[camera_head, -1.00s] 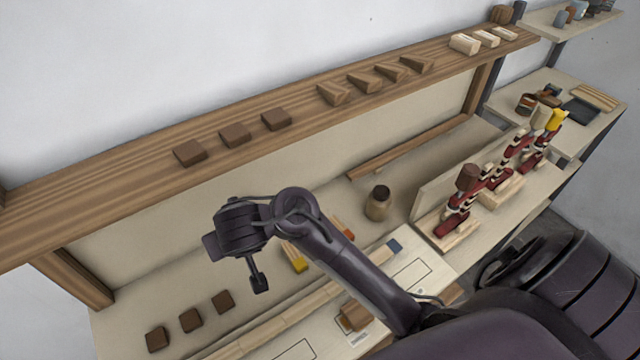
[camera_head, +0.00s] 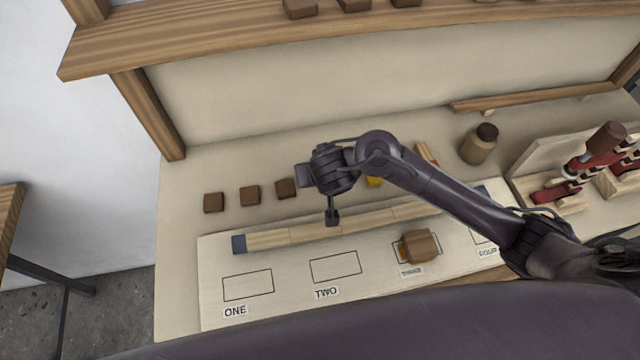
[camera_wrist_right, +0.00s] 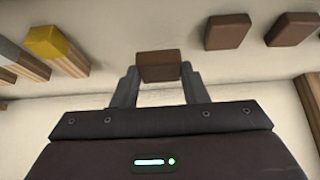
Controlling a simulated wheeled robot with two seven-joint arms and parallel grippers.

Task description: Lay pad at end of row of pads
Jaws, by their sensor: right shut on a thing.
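Three brown square pads stand in a row on the bench: a left pad (camera_head: 213,202), a middle pad (camera_head: 249,195) and a right pad (camera_head: 285,188). My right gripper (camera_wrist_right: 158,76) is shut on another brown pad (camera_wrist_right: 158,62), in the right wrist view. Part of the row shows beside it, with a gap to the nearest pad (camera_wrist_right: 228,31). The held pad lines up roughly with the row, between it and a yellow-ended block (camera_wrist_right: 55,45). In the head view my right arm hides the held pad. I cannot tell whether it touches the bench. My left gripper is not in view.
A pale board with marked outlines (camera_head: 215,262) lies in front of the row, with a wooden strip (camera_head: 310,231) along it. A brown block (camera_head: 419,246) sits on the board. A jar (camera_head: 479,144) stands further right. A wooden shelf (camera_head: 190,42) runs above the back.

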